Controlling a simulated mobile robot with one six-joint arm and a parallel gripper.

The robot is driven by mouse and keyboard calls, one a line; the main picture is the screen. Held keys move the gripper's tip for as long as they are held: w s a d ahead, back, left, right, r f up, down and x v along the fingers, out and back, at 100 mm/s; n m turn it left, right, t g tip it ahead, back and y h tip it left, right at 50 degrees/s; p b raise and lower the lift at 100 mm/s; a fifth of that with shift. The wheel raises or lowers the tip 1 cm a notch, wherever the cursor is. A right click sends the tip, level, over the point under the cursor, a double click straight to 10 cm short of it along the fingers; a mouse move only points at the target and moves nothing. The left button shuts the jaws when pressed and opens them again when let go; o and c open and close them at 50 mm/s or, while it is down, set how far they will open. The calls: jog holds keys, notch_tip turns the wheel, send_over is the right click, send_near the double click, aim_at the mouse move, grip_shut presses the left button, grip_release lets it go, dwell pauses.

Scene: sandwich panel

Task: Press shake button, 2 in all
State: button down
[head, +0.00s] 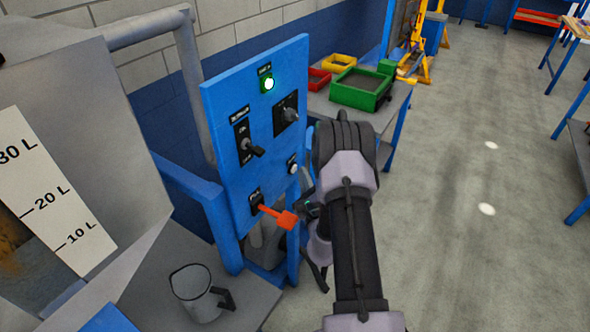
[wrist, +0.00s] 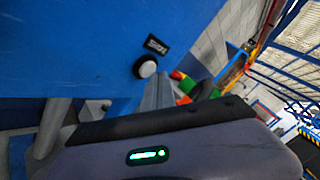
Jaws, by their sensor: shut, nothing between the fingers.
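The blue panel (head: 222,145) stands upright on the left of my arm. A round white button (head: 293,166) sits near its right edge; I take it for the shake button. In the wrist view the white button (wrist: 147,67) stands out below a small black label too blurred to read. My gripper (head: 306,184) is beside the panel's right edge, just below and right of the button, partly hidden by my arm. In the wrist view my gripper's grey fingers (wrist: 160,91) are close to the button, with a gap showing. They look shut and empty.
A metal jug (head: 195,294) stands below. Open floor (head: 470,150) lies to the right.

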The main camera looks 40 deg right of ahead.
jog(key=shift+w+a, duration=0.2)
jog(key=shift+w, duration=0.25)
dwell(0.6)
dwell(0.4)
jog(key=shift+s+d+b, duration=0.3)
jog(key=shift+s+b, duration=0.05)
jog(key=shift+s, duration=0.4)
jog(key=s, duration=0.1)
jog(key=s+d+b, duration=0.1)
jog(key=s, duration=0.1)
jog(key=s+d+b, duration=0.1)
jog(key=shift+s, duration=0.3)
dwell(0.4)
